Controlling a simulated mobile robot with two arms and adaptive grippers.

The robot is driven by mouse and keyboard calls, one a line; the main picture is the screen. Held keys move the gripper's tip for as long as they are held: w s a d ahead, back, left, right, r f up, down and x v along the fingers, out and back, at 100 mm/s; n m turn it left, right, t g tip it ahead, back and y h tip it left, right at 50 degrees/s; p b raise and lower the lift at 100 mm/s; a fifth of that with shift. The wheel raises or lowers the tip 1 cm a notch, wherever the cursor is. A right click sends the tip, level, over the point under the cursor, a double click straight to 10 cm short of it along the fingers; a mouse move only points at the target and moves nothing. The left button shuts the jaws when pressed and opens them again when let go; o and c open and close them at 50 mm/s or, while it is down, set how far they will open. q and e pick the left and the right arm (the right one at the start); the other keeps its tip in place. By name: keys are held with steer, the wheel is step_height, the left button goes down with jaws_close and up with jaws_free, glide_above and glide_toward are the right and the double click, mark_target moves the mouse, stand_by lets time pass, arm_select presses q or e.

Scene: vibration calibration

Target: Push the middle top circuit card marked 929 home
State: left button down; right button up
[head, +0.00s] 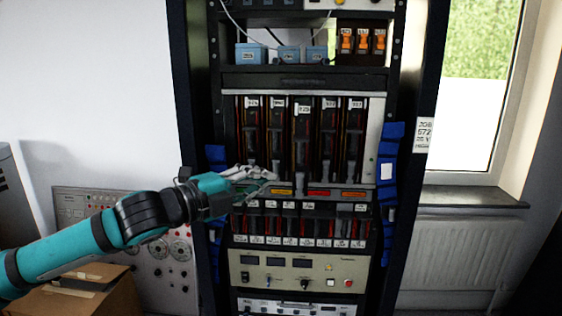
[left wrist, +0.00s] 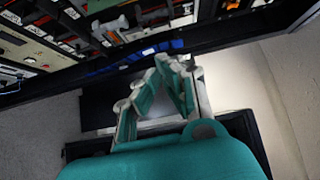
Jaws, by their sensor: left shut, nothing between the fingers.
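The middle top circuit card (head: 303,145) stands upright in the upper card row of the rack. Its white label is too small to read with certainty. It looks larger and reaches lower than its neighbours, so it seems to stick out toward me. My left gripper (head: 268,177) is shut and empty, in front of the rack, below and to the left of that card. I see no contact with the card. In the left wrist view the fingers of the left gripper (left wrist: 176,62) are together, and the card cannot be made out. My right gripper is not in view.
Other top cards (head: 252,140) stand on both sides of the middle one. A lower row of smaller cards (head: 290,225) is beneath. Blue cable bundles (head: 393,150) run along the rack's sides. A cardboard box (head: 90,298) and a grey panel (head: 72,205) stand at left; a window is right.

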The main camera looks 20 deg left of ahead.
mark_target(300, 160)
arm_select(q)
steer(key=p+x, duration=0.2)
steer(key=x, duration=0.2)
steer(key=a+p+x, duration=0.1)
steer(key=x, duration=0.3)
steer(key=w+p+x, duration=0.1)
steer(key=p+x, duration=0.1)
steer(key=x, duration=0.2)
steer(key=shift+w+a+r+p, duration=0.15)
steer(key=shift+a+p, duration=0.15)
steer(key=shift+p, duration=0.05)
steer(key=shift+w+a, duration=0.25)
steer(key=shift+w, duration=0.1)
steer(key=shift+d, duration=0.1)
steer(key=shift+d, duration=0.1)
